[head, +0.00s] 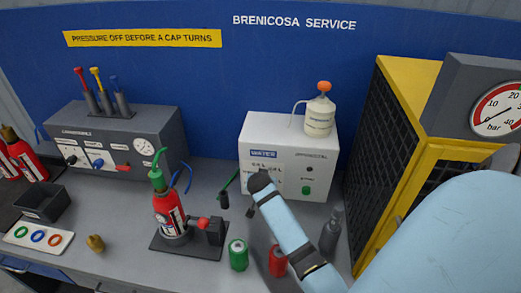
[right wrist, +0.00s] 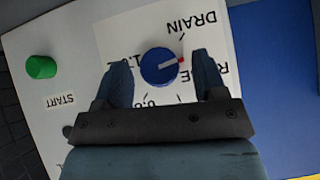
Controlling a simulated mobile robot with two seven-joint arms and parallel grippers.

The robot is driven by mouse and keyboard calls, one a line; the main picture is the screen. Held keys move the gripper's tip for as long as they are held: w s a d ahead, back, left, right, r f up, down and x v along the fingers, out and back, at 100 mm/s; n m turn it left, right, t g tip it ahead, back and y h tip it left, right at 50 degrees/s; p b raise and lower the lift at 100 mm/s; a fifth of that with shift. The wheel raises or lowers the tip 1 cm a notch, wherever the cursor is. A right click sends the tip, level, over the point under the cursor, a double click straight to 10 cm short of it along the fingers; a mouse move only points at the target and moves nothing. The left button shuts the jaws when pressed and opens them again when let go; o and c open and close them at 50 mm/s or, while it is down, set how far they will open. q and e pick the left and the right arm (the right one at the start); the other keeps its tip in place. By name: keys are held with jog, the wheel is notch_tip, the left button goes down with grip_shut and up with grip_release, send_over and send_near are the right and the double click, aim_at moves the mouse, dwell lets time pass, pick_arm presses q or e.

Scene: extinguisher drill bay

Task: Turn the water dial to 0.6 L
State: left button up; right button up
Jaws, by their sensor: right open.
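The white water station (head: 255,160) stands against the blue back wall, with a jug on top. Its blue dial (right wrist: 160,66) shows in the right wrist view; in the head view my gripper hides it. The dial's white pointer with a red tip points right and slightly up, between the DRAIN mark and a partly covered label. A label like 0.6 (right wrist: 157,103) sits below the dial, partly covered. My right gripper (right wrist: 161,60) is open, one finger on each side of the dial; I cannot tell whether they touch it. My left gripper is not in view.
A green START button (right wrist: 41,67) is on the same panel. A red extinguisher (head: 168,212) stands on a dark base to the left. Green (head: 238,255) and red (head: 277,262) canisters stand near my right arm. A yellow-framed cage (head: 400,190) stands right.

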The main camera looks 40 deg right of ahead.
jog(key=shift+w+d+f, duration=0.2)
jog(key=shift+f, duration=0.1)
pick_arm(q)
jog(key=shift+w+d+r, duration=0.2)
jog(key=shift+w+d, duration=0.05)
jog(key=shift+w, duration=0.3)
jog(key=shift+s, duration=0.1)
pick_arm(e)
jog(key=c, duration=0.9)
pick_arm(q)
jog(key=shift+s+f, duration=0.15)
pick_arm(e)
jog(key=shift+c, duration=0.2)
jog(key=shift+t, duration=0.3)
